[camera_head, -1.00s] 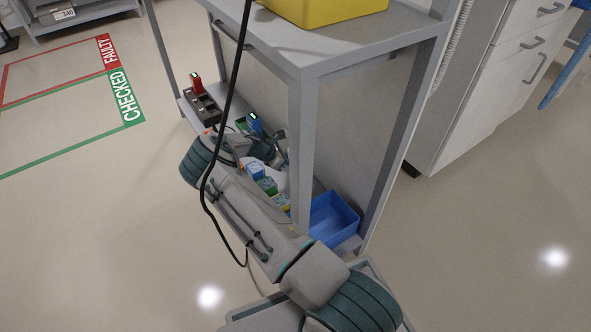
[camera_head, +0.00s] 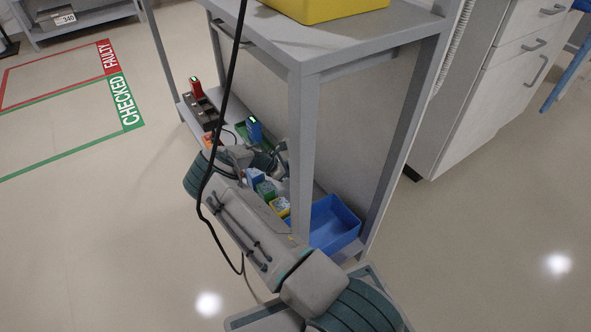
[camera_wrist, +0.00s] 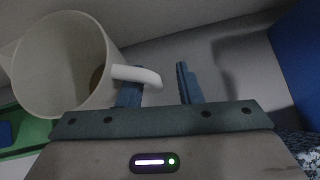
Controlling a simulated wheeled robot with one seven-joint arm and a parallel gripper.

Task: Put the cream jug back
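I cannot tell whether the left finger touches the jug. In the head view my arm reaches to the trolley's lower shelf. I cannot make out the jug there.
On the lower shelf stand a blue bin (camera_head: 335,225), small blue, green and yellow boxes (camera_head: 265,189), a blue device (camera_head: 254,130) and a red device (camera_head: 196,88) in a dark rack. A trolley post (camera_head: 302,150) stands close beside my arm. Floor at left is clear.

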